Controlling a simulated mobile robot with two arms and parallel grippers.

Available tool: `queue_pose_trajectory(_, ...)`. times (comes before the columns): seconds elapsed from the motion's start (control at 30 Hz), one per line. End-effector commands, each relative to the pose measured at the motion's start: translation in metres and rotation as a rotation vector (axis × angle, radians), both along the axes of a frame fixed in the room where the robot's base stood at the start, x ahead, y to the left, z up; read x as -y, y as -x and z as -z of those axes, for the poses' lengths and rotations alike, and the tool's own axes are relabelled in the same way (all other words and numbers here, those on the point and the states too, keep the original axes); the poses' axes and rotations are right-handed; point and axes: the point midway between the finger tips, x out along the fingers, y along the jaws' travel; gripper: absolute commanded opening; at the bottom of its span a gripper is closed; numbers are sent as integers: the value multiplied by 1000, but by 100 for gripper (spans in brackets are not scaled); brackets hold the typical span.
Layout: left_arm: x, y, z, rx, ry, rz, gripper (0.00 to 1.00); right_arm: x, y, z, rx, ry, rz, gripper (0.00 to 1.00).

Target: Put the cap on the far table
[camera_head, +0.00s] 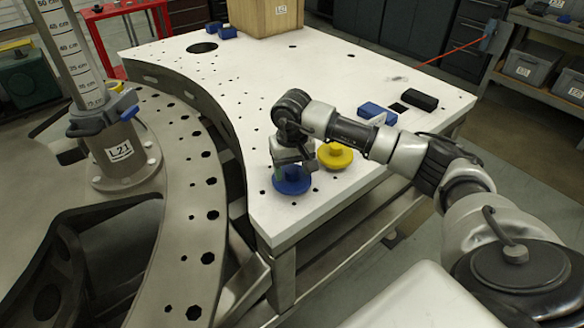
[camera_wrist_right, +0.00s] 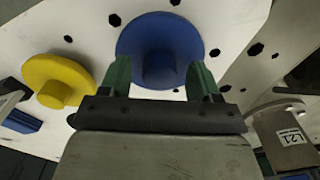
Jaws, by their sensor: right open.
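A round blue cap (camera_head: 292,186) with a central knob lies near the front left corner of the white table (camera_head: 330,70). A similar yellow cap (camera_head: 335,156) lies just to its right and behind it. My right gripper (camera_head: 282,171) is over the blue cap and hides part of it. In the right wrist view the green fingers of the right gripper (camera_wrist_right: 161,78) are open, with the blue cap's knob (camera_wrist_right: 158,68) between them in the picture. Whether they touch it I cannot tell. The yellow cap (camera_wrist_right: 55,80) is at the left there. My left gripper is not in view.
Blue and black blocks (camera_head: 413,99) lie on the table's right side. A wooden box (camera_head: 265,16) stands at the back. A curved metal plate (camera_head: 185,150) with a post labelled L21 (camera_head: 120,152) is at the left. The table's middle is clear.

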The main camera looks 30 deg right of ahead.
Motion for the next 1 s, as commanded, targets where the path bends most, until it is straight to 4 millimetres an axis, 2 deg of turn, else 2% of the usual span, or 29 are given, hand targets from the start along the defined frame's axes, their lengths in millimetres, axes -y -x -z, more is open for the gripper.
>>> queue_pose_trajectory(0.1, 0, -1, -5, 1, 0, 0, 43, 0, 0, -5, 0, 0, 0, 63)
queue_pose_trajectory(0.17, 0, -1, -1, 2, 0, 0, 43, 0, -1, -8, 3, 0, 0, 63)
queue_pose_trajectory(0.27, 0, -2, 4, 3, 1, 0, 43, 0, -1, -25, 5, 0, -1, 63)
queue_pose_trajectory(0.5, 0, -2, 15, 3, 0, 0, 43, 0, -1, -78, 7, -1, -1, 63)
queue_pose_trajectory(0.7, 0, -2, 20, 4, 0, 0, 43, 0, -1, -110, 2, 0, 0, 63)
queue_pose_trajectory(0.8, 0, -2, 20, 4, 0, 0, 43, 0, 0, -119, 2, 0, 1, 63)
queue_pose_trajectory(1.0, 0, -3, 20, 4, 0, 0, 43, 0, 0, -123, -1, 0, 0, 63)
